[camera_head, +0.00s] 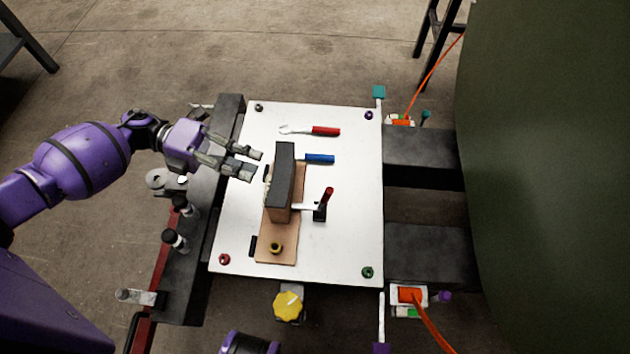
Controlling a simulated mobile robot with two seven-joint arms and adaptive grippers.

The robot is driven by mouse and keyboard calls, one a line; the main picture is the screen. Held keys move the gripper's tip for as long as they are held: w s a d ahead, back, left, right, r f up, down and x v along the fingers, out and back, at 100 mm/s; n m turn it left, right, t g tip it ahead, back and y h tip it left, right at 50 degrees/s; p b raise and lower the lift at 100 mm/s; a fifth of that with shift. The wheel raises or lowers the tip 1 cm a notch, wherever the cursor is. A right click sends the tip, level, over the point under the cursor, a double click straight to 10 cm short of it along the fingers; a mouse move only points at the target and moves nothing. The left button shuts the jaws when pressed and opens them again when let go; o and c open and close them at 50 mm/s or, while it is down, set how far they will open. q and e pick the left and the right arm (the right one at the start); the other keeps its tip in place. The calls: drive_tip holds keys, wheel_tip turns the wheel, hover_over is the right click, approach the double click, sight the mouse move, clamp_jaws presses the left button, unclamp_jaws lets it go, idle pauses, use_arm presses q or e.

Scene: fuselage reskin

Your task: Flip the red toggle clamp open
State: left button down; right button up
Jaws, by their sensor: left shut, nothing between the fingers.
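The red toggle clamp (327,195) is on the white board (345,240), right of centre. Its red handle stands up, tilted slightly right, above a small black base. A pale arm reaches left from the base to the dark block (285,165) on the tan plate (270,246). Whether the arm presses on the block is too small to tell. My left gripper (257,163) is over the board's upper left, left of the block's top end and apart from the clamp. It is shut and empty. My right gripper is not in view.
A red-handled tool (325,131) and a blue-handled tool (319,158) lie on the board above the clamp. The dark block stands between my left gripper and the clamp. A yellow knob (287,306) sits below the board. The board right of the clamp is clear.

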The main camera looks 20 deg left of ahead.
use_arm(q)
drive_tip(key=d+f+b, duration=0.2)
drive_tip(key=d, duration=1.1)
drive_tip(key=shift+d+f, duration=0.15)
drive_tip(key=shift+d, duration=0.2)
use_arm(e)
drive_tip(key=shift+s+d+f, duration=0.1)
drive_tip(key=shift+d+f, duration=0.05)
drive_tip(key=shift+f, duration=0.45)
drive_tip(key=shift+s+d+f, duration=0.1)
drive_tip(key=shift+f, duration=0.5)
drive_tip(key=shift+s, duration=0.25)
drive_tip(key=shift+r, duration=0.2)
use_arm(q)
drive_tip(key=shift+w+d+y+p, duration=0.1)
drive_tip(key=shift+d+y+p, duration=0.25)
drive_tip(key=shift+p, duration=0.3)
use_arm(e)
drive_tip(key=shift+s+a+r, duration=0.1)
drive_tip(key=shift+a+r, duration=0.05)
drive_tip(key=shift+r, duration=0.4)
